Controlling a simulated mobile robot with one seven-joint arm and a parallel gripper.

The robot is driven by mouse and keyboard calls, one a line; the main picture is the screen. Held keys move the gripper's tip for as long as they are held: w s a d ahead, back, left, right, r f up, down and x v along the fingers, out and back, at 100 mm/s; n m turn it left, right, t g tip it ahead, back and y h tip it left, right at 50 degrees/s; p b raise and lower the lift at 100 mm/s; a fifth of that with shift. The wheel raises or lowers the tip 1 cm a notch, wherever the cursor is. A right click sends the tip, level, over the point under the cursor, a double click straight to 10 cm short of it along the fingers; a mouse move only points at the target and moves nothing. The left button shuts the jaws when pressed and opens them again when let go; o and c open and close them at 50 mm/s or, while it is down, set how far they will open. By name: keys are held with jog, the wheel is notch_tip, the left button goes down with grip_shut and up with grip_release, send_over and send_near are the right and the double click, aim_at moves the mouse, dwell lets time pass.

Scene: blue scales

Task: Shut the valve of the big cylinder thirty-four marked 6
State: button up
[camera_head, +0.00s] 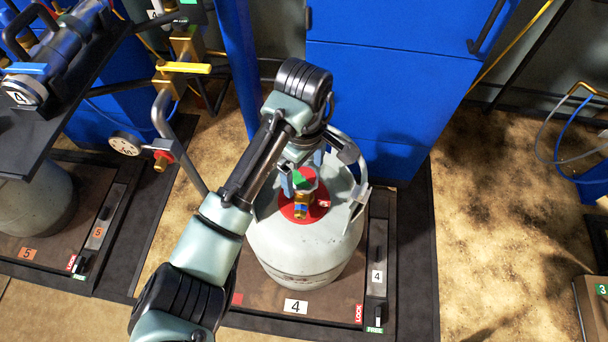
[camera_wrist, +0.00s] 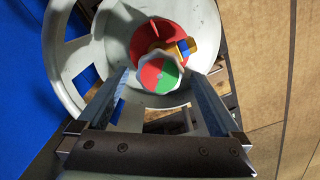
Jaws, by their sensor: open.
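A big pale grey cylinder (camera_head: 305,250) stands upright on the scale labelled 4. Its red collar (camera_head: 318,212) carries a small white mark too small to read surely. On top is a brass valve (camera_head: 302,204) with a red and green round handwheel; the handwheel (camera_wrist: 158,74) shows plainly in the wrist view. My gripper (camera_head: 301,178) is open above the valve, inside the cylinder's guard ring (camera_head: 361,190). In the wrist view its fingers (camera_wrist: 160,84) lie on either side of the handwheel; I cannot tell whether they touch it. My arm hides part of the cylinder.
The scale (camera_head: 260,298) has LOCK and FREE labels at its right. Blue cabinets (camera_head: 370,90) stand close behind. A dark shelf (camera_head: 50,125), a gauge (camera_head: 125,143) and another cylinder (camera_head: 38,205) on scale 5 are left. Open floor (camera_head: 500,230) lies right.

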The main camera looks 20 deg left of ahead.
jog(key=shift+f, duration=0.35)
jog(key=c, duration=1.2)
jog(key=shift+r, duration=0.1)
jog(key=shift+c, duration=0.2)
jog(key=shift+r+p, duration=0.15)
jog(key=shift+p, duration=0.85)
